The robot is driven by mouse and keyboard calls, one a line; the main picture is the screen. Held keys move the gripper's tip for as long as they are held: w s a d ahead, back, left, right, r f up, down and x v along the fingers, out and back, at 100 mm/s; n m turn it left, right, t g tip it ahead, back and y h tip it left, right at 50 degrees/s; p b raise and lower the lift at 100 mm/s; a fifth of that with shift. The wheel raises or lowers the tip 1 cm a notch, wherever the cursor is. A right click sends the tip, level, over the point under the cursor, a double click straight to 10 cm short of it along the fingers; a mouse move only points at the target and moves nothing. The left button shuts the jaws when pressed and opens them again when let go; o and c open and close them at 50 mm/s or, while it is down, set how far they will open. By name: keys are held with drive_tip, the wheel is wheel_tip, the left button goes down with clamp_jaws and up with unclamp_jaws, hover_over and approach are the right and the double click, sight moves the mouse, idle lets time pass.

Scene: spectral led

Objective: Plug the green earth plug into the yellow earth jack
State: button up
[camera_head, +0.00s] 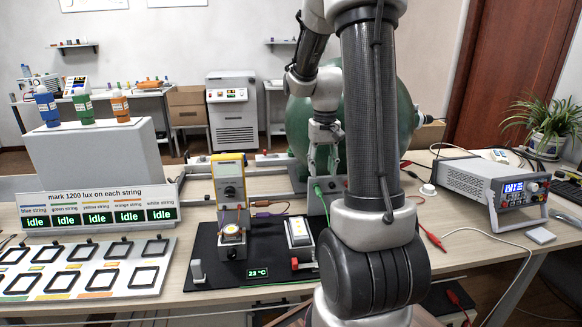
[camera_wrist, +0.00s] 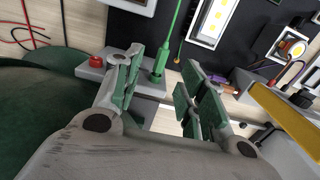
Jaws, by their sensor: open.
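The green earth plug (camera_wrist: 158,66) shows in the wrist view with its green cable running up the picture. It stands at a grey block (camera_wrist: 148,84). My gripper (camera_wrist: 163,62) is open, with one finger on each side of the plug in the picture; I cannot tell whether either touches it. In the head view my gripper (camera_head: 323,168) hangs above the back of the black board, and the green cable (camera_head: 319,192) shows just below it. The yellow earth jack cannot be made out for certain in either view.
A red knob (camera_wrist: 97,61) sits by the grey block. A lit LED panel (camera_head: 298,232) and a yellow meter (camera_head: 229,178) stand near the black board (camera_head: 262,275). A power supply (camera_head: 490,183) with loose leads is at the right.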

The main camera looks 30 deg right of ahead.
sight(319, 191)
drive_tip(key=shift+w+a+f, duration=0.1)
drive_tip(key=shift+w+a, duration=0.05)
drive_tip(key=shift+w, duration=0.2)
wheel_tip(319, 191, down, 8)
drive_tip(key=shift+r, duration=0.25)
clamp_jaws()
